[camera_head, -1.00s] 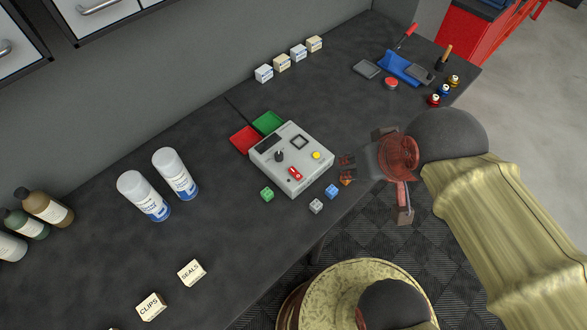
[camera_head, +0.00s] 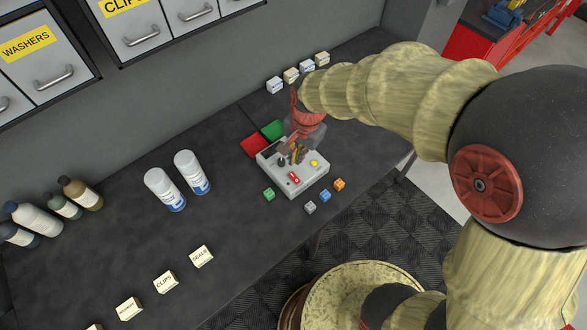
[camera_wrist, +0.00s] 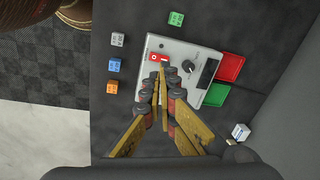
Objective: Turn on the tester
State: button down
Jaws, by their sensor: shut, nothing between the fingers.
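The tester is a light grey box (camera_head: 318,187) on the dark bench. It has a red rocker switch (camera_head: 294,178) near its front, a yellow button (camera_head: 313,163) and a black knob (camera_head: 281,162). In the wrist view the red switch (camera_wrist: 158,57) shows white marks. The knob (camera_wrist: 189,66) and dark display (camera_wrist: 208,73) lie to its right. My gripper (camera_head: 296,154) is over the tester, pointing down, with its fingers shut and empty. In the wrist view my fingertips (camera_wrist: 160,72) appear just below the switch. I cannot tell whether they touch the panel. The yellow button is hidden there.
A red tray (camera_head: 254,146) and a green tray (camera_head: 272,130) adjoin the tester's back. Small green (camera_head: 268,194), grey (camera_head: 310,207), blue (camera_head: 325,196) and orange (camera_head: 339,184) cubes lie in front. Two spray cans (camera_head: 164,190) (camera_head: 192,173) stand left. The bench between cans and tester is clear.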

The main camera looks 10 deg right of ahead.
aim_at(294, 178)
jog(key=shift+w+a+r+m+t, duration=0.2)
jog(key=shift+w+m, duration=0.25)
jog(key=shift+m, duration=0.4)
jog(key=shift+w+a+r+m+t, duration=0.1)
jog(key=shift+w+r+m, duration=0.25)
jog(key=shift+m, duration=0.5)
jog(key=shift+w+f, duration=0.1)
jog(key=f, duration=0.4)
jog(key=w+a+f, duration=0.1)
jog(key=f, duration=0.4)
jog(key=w+f, duration=0.1)
jog(key=f, duration=0.3)
jog(key=shift+w+a+f+b, duration=0.1)
jog(key=shift+a+f+b, duration=0.05)
jog(key=shift+f+b, duration=0.25)
jog(key=shift+a+p, duration=0.1)
jog(key=shift+p, duration=0.3)
